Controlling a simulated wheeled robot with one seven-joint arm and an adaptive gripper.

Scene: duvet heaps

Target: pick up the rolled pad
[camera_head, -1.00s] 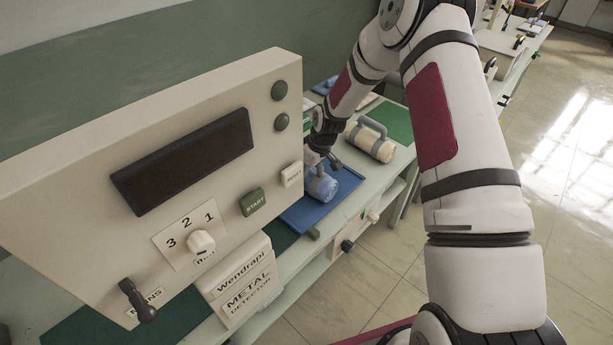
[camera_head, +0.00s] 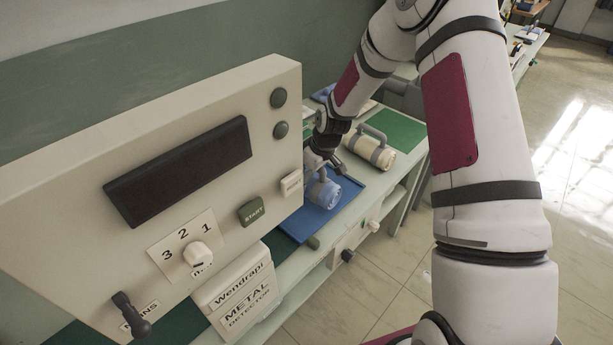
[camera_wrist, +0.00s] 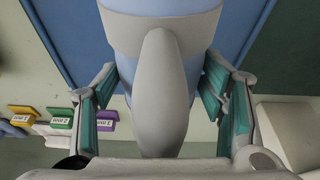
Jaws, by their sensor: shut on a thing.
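The blue rolled pad (camera_head: 325,193) with a grey strap and handle is at the blue mat (camera_head: 304,226) on the bench. My gripper (camera_head: 328,165) is at it from above, partly hiding it. In the wrist view the pad (camera_wrist: 168,8) fills the top middle, and its grey handle (camera_wrist: 163,85) runs down between the fingers. My gripper (camera_wrist: 165,92) is shut on the rolled pad, with teal finger pads on either side. I cannot tell whether the pad is clear of the mat.
A beige roll with a grey handle (camera_head: 369,149) lies behind, near a green mat (camera_head: 399,132). A large metal detector panel (camera_head: 190,130) stands close on the left. Colored tags (camera_wrist: 60,118) show at left in the wrist view.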

